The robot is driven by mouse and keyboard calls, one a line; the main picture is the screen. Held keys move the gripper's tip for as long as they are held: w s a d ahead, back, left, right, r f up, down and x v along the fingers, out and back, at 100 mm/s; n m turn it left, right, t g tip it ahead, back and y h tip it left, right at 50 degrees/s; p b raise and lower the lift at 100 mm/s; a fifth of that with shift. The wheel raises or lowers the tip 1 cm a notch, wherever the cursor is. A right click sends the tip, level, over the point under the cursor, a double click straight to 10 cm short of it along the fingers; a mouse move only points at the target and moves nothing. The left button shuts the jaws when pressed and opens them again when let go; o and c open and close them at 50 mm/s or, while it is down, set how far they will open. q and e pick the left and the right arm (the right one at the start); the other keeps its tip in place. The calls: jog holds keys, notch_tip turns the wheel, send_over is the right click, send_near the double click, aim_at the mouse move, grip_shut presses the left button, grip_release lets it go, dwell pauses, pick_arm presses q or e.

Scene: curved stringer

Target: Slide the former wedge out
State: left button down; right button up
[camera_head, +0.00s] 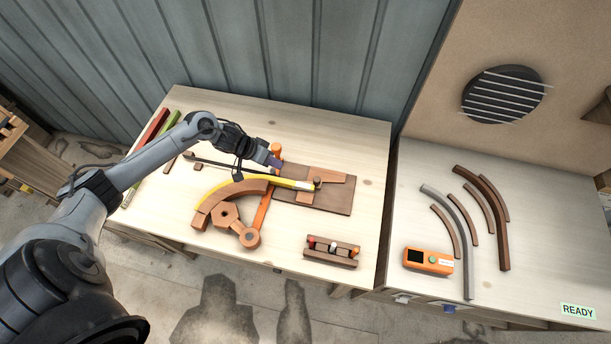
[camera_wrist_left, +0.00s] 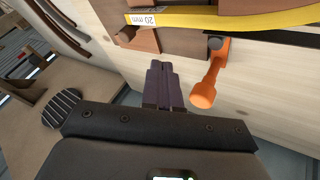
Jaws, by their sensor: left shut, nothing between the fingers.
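A curved brown former (camera_head: 212,203) lies on the left bench, with a yellow strip (camera_head: 236,182) bent along its outer edge. The strip's white end reaches a dark brown board (camera_head: 338,200). A tapered lighter brown piece (camera_head: 326,174) lies on that board and looks like the wedge, though I cannot tell for certain. My left gripper (camera_head: 275,163) is shut and empty, above the bench near an upright orange handle (camera_head: 277,149). In the left wrist view its closed dark fingers (camera_wrist_left: 161,68) point towards the board, left of an orange lever (camera_wrist_left: 211,80). The strip carries a "20 mm" label (camera_wrist_left: 142,19).
An orange bar (camera_head: 263,209) crosses under the strip. A wooden rack (camera_head: 331,252) with small tools stands at the bench's front right. The right bench holds curved brown and grey strips (camera_head: 461,225) and an orange device (camera_head: 428,261). A corrugated wall stands behind.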

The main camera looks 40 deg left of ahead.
pick_arm(q)
jog(key=shift+w+r, duration=0.2)
jog(key=shift+w, duration=0.1)
jog(key=shift+d+f, duration=0.1)
jog(key=b, duration=0.1)
send_over(305, 182)
jog(key=a, duration=0.4)
jog(key=f, duration=0.7)
jog(key=shift+s+f, duration=0.35)
jog(key=shift+f, duration=0.05)
jog(key=shift+w+d+p, duration=0.25)
jog(key=shift+d+p, duration=0.1)
jog(key=shift+d, duration=0.8)
jog(key=shift+w+d, duration=0.15)
jog(key=shift+d, duration=0.75)
